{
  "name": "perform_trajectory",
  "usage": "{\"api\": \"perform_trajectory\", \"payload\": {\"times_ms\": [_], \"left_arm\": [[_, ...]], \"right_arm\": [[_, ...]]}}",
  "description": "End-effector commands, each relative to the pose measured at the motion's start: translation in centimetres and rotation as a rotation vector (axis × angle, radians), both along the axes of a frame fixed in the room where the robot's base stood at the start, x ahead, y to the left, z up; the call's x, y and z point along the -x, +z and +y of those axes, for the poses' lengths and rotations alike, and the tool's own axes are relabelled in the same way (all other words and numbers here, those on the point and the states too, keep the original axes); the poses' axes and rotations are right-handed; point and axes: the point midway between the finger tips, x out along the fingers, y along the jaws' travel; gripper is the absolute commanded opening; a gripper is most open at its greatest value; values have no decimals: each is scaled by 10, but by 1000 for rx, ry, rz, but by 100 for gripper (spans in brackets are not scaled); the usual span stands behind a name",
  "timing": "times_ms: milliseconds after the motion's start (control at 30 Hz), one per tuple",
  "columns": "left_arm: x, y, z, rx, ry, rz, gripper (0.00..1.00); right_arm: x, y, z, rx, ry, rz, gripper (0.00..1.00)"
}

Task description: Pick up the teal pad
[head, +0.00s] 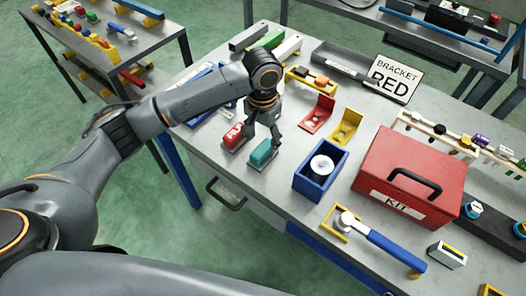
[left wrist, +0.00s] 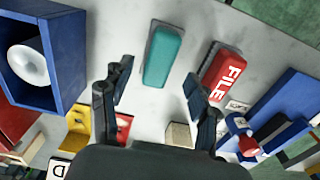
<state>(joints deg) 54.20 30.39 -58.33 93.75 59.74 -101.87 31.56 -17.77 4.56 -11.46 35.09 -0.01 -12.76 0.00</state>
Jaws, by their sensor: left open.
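The teal pad (head: 262,152) lies on the grey workbench near its front edge, just right of a red block. In the left wrist view the teal pad (left wrist: 162,56) is a rounded block, ahead of the fingers. My left gripper (head: 262,136) points down just above and behind the pad. In the left wrist view its two fingers (left wrist: 158,85) are spread wide with nothing between them, and the pad sits beyond the tips, apart from them. My right gripper is not in view.
A red block marked FILE (left wrist: 222,75) stands close beside the pad, near one finger. A blue box with a white roll (head: 320,170) and a red KIT box (head: 410,178) stand to the right. Red and yellow brackets (head: 318,112) lie behind. Bare bench shows in front of the pad.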

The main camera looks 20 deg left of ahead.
Motion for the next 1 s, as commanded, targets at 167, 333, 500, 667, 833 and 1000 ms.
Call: {"api": "perform_trajectory", "payload": {"times_ms": [167, 333, 500, 667, 833, 1000], "left_arm": [[-1, -22, 0, -2, 0, 6, 60], [-2, -45, 0, -1, 0, 4, 60], [-2, -51, 0, 0, -1, 0, 60], [-2, -50, 0, 0, -1, 1, 52], [-2, -50, 0, 0, -1, 1, 18], [-2, -50, 0, 0, -1, 0, 0]], "right_arm": [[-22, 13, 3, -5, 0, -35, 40], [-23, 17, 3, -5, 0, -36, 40], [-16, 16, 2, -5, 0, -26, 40], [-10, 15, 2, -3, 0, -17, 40], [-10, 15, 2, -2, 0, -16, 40], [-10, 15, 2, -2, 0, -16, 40]]}}
